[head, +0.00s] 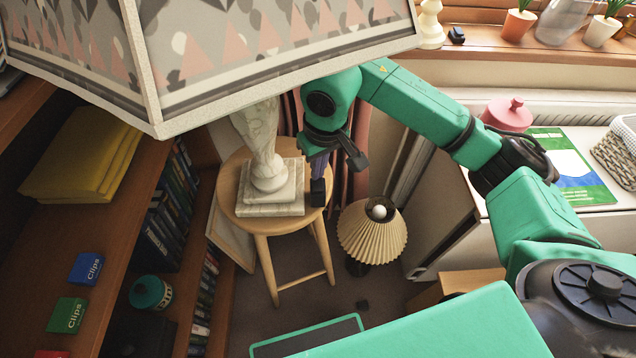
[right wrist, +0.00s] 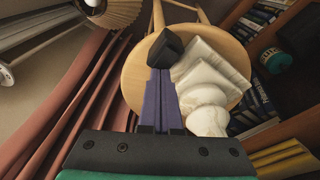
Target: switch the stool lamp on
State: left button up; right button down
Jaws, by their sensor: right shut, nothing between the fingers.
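The stool lamp has a pale stone-like statue stem (head: 260,145) on a stepped square base (head: 270,203), standing on a round wooden stool (head: 232,188). Its large patterned shade (head: 260,50) fills the top of the head view and shows no clear glow. I cannot make out a switch. My right gripper (head: 318,190) is shut and empty, pointing down just right of the lamp base. In the right wrist view the gripper (right wrist: 165,50) is over the stool top (right wrist: 140,75), beside the lamp base (right wrist: 210,65). Whether it touches anything is unclear. My left gripper is out of view.
A lamp with a pleated shade (head: 371,232) stands on the floor right of the stool. Reddish curtain folds (right wrist: 75,105) hang close to the gripper. A pink pot (head: 508,114) stands at right.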

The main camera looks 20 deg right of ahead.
jog(key=shift+f+b, duration=0.35)
jog(key=shift+f, duration=0.1)
jog(key=shift+r+p, duration=2.1)
jog(key=shift+r, duration=1.5)
jog(key=shift+f, duration=0.1)
